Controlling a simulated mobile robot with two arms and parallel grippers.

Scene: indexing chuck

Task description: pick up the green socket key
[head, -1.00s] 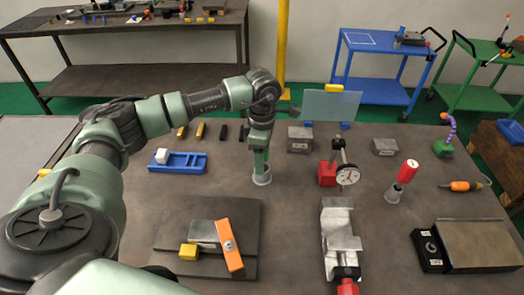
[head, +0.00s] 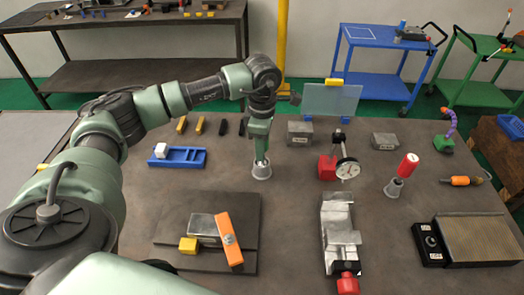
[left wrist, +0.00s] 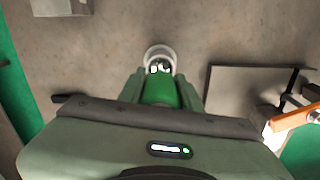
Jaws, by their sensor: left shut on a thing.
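The green socket key (head: 260,150) is upright, its green handle between the fingers of my left gripper (head: 260,138). Its metal shank shows below the fingers and reaches down to a grey cup-shaped holder (head: 261,171) on the table. I cannot tell whether its lower tip is still inside the cup. In the left wrist view, the green handle (left wrist: 160,90) is between the two fingers of the shut gripper, with the round holder rim (left wrist: 160,53) beyond it. The fingers hide part of the handle. My right gripper is not in view.
A red-handled key (head: 408,165) stands in a similar holder at right. A dial gauge (head: 346,169) on a red base stands between. A blue tray (head: 190,163) is at left, a plate with an orange bar (head: 229,238) in front, and a vise (head: 339,235) front right.

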